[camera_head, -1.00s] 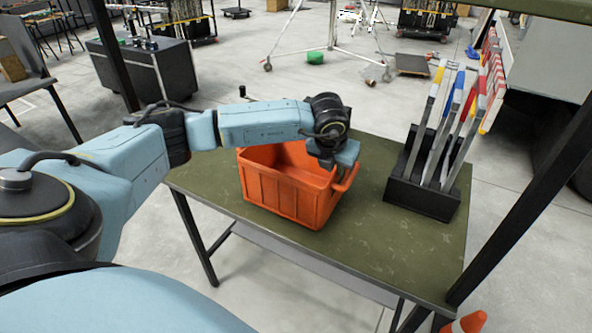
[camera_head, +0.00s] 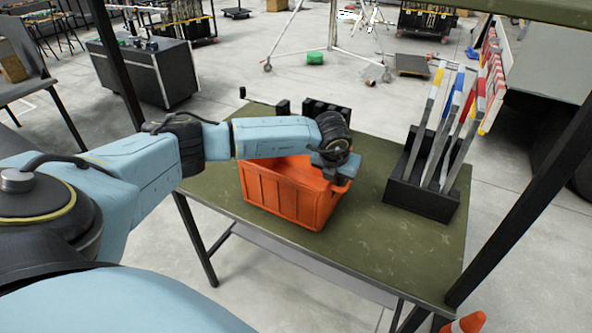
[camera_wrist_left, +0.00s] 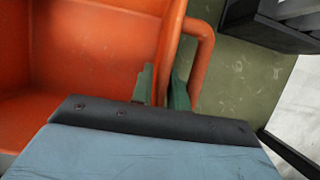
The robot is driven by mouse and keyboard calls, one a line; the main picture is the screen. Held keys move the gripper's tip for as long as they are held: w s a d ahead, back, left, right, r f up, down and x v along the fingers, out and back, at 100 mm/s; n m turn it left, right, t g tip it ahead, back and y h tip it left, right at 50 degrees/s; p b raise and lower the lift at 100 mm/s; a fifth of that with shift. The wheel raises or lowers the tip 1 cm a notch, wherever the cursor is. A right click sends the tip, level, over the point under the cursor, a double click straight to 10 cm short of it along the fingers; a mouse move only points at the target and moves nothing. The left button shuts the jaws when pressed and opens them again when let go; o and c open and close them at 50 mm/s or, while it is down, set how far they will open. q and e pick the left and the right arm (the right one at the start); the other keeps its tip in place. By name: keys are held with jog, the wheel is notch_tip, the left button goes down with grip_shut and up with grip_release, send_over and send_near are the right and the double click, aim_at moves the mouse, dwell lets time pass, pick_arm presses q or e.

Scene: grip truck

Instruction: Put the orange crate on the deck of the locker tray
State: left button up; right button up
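The orange crate (camera_head: 285,196) stands upright and open-topped on the green table. My left gripper (camera_head: 328,184) is at the crate's right end, reaching down over its rim. In the left wrist view, the crate (camera_wrist_left: 85,45) fills the left side. The fingers of my left gripper (camera_wrist_left: 163,90) straddle the crate's end wall close on both sides, one inside and one between wall and looped handle (camera_wrist_left: 201,60). They look shut on the wall; their tips are partly hidden. I cannot pick out the locker tray for certain. My right gripper is not in view.
A black rack (camera_head: 423,187) with several colored-handled tools stands right of the crate on the green table (camera_head: 375,245). Dark block-like items (camera_head: 318,108) lie behind my arm. Dark posts and a green upper shelf (camera_head: 535,8) frame the table. The table's front right is clear.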

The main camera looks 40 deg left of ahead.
pick_arm(q)
jog(key=shift+f, duration=0.2)
dwell(0.3)
grip_shut()
jog(key=shift+w+r, duration=0.1)
dwell(1.2)
